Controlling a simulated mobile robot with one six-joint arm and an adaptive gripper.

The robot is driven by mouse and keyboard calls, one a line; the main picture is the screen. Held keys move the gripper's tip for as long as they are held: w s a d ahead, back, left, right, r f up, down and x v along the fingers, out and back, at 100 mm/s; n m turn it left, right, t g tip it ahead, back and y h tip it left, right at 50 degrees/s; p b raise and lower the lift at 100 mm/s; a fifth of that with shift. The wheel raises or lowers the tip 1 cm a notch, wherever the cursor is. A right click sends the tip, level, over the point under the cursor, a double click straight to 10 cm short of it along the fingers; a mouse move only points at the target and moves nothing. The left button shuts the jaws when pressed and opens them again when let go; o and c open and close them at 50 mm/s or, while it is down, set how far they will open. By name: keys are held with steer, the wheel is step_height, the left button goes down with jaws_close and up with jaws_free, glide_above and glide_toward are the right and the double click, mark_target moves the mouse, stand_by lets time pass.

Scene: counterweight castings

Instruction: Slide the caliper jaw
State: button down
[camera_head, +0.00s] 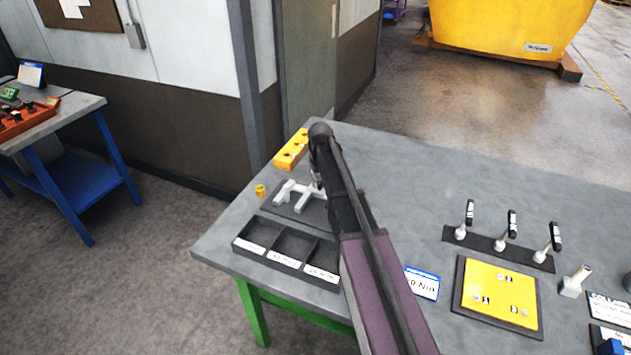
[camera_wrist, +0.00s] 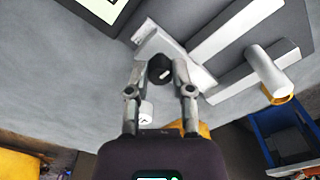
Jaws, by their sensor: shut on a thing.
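The pale grey caliper (camera_head: 290,188) lies on a dark base plate (camera_head: 276,207) near the table's left end. Its pale bars (camera_wrist: 235,30) also show in the wrist view. My gripper (camera_head: 318,182) reaches down at the caliper's right end, partly hidden by my arm in the head view. In the wrist view my gripper (camera_wrist: 160,74) has its two fingers on either side of a black knob (camera_wrist: 160,68) at the caliper's jaw, and is shut on it.
A dark compartment tray (camera_head: 285,262) with labels lies in front of the caliper. A yellow block with holes (camera_head: 291,150) lies behind it, and a small yellow cylinder (camera_head: 260,190) stands to its left. A yellow panel (camera_head: 497,293) and several levers lie to the right.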

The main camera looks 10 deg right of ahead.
steer(key=shift+c, duration=2.4)
jaws_free()
